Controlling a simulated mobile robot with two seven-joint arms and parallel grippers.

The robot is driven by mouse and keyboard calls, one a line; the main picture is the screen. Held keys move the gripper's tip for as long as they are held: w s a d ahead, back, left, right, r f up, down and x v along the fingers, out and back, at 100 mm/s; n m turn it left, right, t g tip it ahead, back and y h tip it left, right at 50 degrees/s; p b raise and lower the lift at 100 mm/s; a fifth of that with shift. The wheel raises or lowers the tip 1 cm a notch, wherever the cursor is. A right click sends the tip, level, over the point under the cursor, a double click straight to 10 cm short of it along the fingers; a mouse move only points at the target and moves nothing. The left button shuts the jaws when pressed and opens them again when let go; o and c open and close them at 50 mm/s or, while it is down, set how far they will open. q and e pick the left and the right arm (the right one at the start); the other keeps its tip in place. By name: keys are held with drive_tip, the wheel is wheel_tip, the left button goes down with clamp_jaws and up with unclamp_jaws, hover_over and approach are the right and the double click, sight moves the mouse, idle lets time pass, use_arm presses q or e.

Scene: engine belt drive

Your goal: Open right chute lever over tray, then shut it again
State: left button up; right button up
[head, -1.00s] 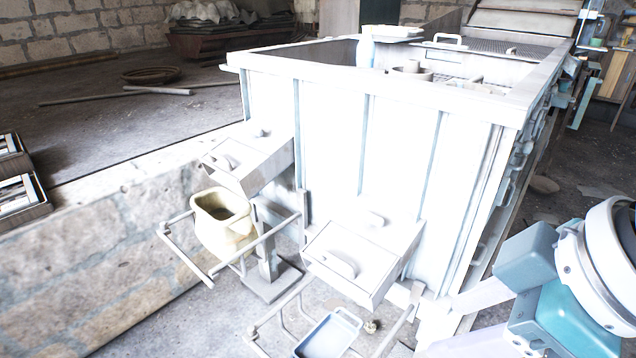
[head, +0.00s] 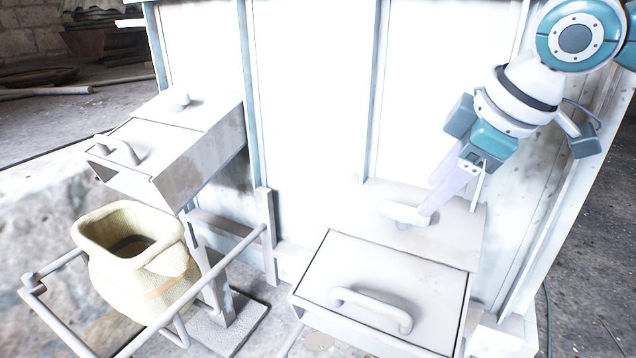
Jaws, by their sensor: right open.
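The right chute (head: 345,262) is a pale grey sloped box on the front of the white machine. Its lever (head: 398,210), a short rounded grey handle, lies on the upper part of the chute top. A larger bar handle (head: 375,305) is on the lower panel. My right gripper (head: 424,205) comes down from the upper right with open pale fingers. Its tips are at the right end of the lever; I cannot tell whether they touch it. The tray is out of view now. My left gripper is not in view.
The left chute (head: 180,150) has its own handles. A cream sack (head: 140,290) hangs open below it in a grey pipe frame (head: 190,318). The machine's white wall (head: 310,100) stands close behind both chutes. Open floor (head: 590,270) lies at right.

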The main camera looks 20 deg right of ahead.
sight(412, 211)
drive_tip(key=b+x, duration=0.1)
drive_tip(key=x, duration=0.4)
drive_tip(key=shift+b, duration=0.3)
drive_tip(key=shift+w+f, duration=0.15)
drive_tip(key=shift+w, duration=0.05)
clamp_jaws()
